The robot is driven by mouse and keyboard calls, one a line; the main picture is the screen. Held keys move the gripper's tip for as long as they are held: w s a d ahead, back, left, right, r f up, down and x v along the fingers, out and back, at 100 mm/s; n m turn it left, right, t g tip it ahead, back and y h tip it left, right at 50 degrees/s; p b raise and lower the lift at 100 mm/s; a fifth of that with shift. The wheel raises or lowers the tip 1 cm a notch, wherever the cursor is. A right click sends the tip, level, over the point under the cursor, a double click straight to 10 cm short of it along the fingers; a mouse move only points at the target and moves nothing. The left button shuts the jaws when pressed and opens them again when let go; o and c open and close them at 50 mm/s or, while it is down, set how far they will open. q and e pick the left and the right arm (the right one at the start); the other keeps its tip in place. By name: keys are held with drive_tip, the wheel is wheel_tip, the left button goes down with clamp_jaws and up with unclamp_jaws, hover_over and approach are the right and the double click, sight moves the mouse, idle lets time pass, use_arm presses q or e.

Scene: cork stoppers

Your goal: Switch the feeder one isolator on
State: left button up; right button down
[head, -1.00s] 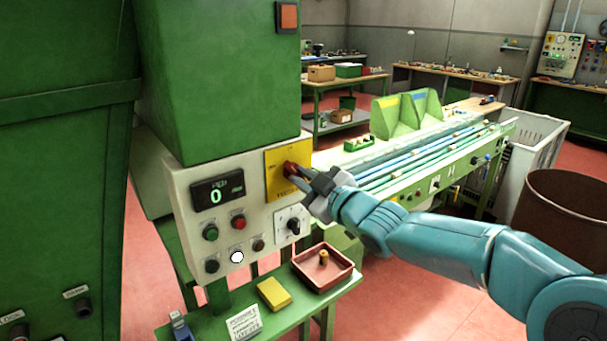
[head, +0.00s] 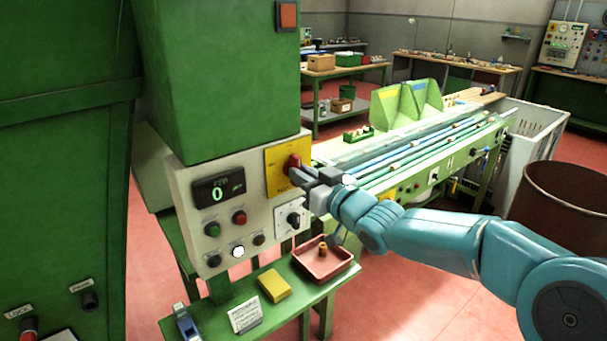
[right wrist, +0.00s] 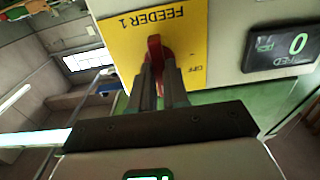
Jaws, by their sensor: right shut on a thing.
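The feeder one isolator is a red handle (head: 293,163) on a yellow plate (head: 273,177) at the upper right of the control panel. In the right wrist view the plate (right wrist: 190,38) reads "FEEDER 1" upside down, with "OFF" to the right of the red handle (right wrist: 155,48). The handle stands about upright in both views. My right gripper (head: 299,174) is shut on the handle; its two fingers (right wrist: 161,75) lie either side of it in the wrist view. They hide part of the handle and plate. My left gripper is out of view.
The pale panel (head: 185,190) also carries a display (head: 218,188) reading 0, several buttons and a black rotary switch (head: 293,218). A red tray (head: 345,268), a yellow block (head: 273,285) and a card (head: 245,315) are on the green shelf below. A conveyor bench (head: 405,180) stands behind my arm.

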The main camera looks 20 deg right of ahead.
drive_tip(key=shift+f, duration=0.25)
drive_tip(key=c, duration=1.2)
unclamp_jaws()
drive_tip(key=shift+o, duration=0.4)
drive_tip(key=shift+r, duration=0.1)
drive_tip(key=shift+s, duration=0.1)
drive_tip(key=b+v, duration=0.3)
drive_tip(key=v, duration=1.3)
drive_tip(key=shift+s, duration=0.1)
